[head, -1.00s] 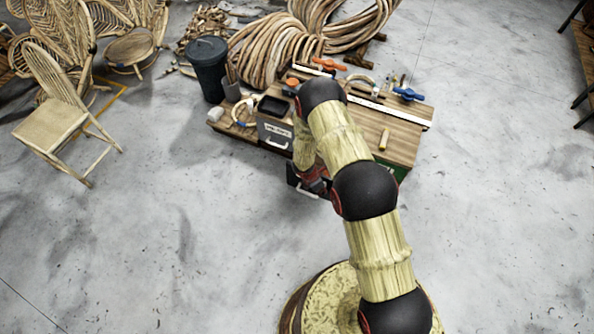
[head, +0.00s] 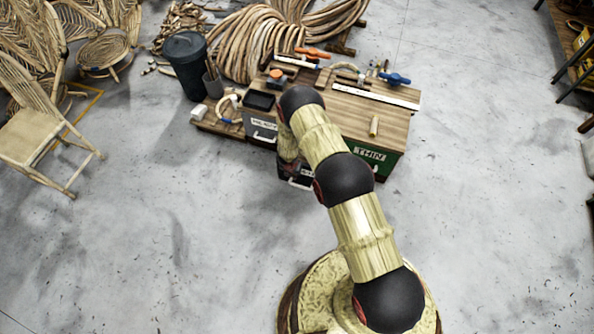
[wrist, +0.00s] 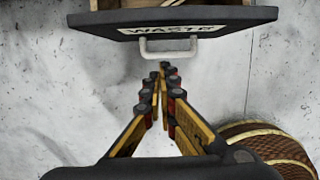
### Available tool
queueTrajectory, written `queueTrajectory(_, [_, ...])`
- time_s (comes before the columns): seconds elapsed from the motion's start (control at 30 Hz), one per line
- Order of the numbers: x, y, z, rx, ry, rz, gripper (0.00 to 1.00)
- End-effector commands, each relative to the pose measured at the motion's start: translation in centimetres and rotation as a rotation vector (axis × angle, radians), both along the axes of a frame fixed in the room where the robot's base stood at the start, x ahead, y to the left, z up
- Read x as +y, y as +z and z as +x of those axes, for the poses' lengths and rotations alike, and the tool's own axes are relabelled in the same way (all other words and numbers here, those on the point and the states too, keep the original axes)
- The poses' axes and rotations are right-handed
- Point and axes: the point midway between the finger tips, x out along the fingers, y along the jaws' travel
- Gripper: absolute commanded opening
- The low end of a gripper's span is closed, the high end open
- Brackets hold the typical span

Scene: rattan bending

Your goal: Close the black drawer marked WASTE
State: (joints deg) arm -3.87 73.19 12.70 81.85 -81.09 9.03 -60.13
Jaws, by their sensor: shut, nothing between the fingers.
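The black drawer (wrist: 90,23) shows at the top of the wrist view. Its front has a white WASTE label (wrist: 172,30) and a pale bar handle (wrist: 168,47). A strip of its wooden interior shows behind the front, so it stands out from the workbench. In the head view the drawer (head: 299,183) is mostly hidden by my arm, low on the bench front. My gripper (wrist: 164,68) is shut and empty, its fingertips pointing at the handle and just short of it in the picture. Whether they touch cannot be told.
The workbench (head: 355,112) has a green THIN drawer (head: 372,155) on the right and a grey drawer (head: 262,131) on the left. A dark bin (head: 187,65) and a chair (head: 35,135) stand to the left. The floor around the bench front is clear.

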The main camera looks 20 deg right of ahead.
Motion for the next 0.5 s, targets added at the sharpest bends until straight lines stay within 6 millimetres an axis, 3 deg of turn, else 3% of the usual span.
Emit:
queueTrajectory(0.1, [-0.4, -2.5, 0.4, 0.001, -0.003, 0.000, 0.00])
queueTrajectory(0.5, [-2.4, -1.9, 3.2, -0.001, -0.004, -0.001, 0.00])
